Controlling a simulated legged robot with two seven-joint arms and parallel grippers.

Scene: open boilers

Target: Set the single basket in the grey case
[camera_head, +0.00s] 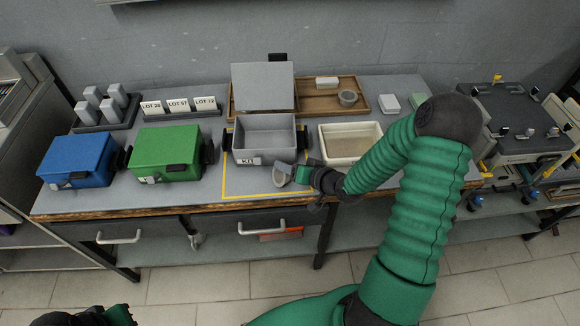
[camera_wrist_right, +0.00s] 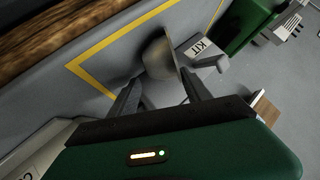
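The grey case (camera_head: 264,138) with a KIT label stands open on the bench, its lid raised at the back. Its inside looks empty. It also shows in the right wrist view by its label (camera_wrist_right: 200,48). A small grey cup-shaped basket (camera_head: 282,176) is tilted just in front of the case's right front corner. My right gripper (camera_head: 295,174) is shut on the basket, which sits between the two fingers in the right wrist view (camera_wrist_right: 158,58). A dark and green part of my left arm (camera_head: 88,317) shows at the bottom left; its fingers cannot be made out.
Closed green (camera_head: 166,154) and blue (camera_head: 77,160) cases stand left of the grey case. A cream tray (camera_head: 350,158) is to its right. Behind is a wooden tray (camera_head: 318,103) with a small bowl (camera_head: 348,98) and a block. Yellow tape (camera_head: 232,195) outlines the grey case's spot.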

